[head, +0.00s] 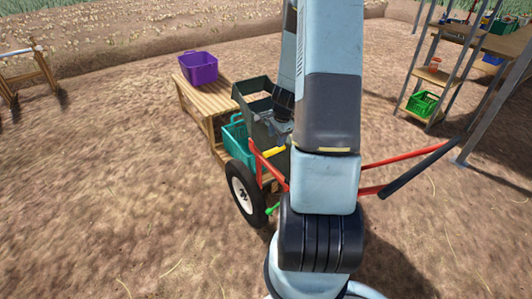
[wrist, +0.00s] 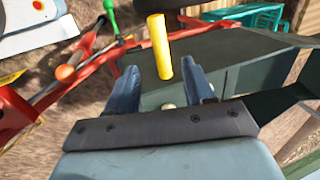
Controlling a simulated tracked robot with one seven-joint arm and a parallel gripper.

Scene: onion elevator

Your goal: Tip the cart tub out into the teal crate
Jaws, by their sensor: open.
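The dark green cart tub (head: 258,103) sits on the red cart frame (head: 376,160); it looks tilted, partly hidden behind my arm. The teal crate (head: 236,141) stands just left of the tub, beside the wheel, partly covered by it. It also shows at the top of the wrist view (wrist: 283,13). A yellow handle (head: 274,152) is at the tub's near side. In the wrist view my gripper (wrist: 160,66) is open, its two blue fingers either side of the yellow handle's (wrist: 160,45) lower end, not closed on it. Contact cannot be told.
A wooden bench (head: 207,99) with a purple crate (head: 198,67) stands behind the teal crate. A green-tipped lever (head: 272,209) is near the wheel (head: 245,194). A shelf rack with a green basket (head: 423,103) stands at right. Bare soil lies open at left.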

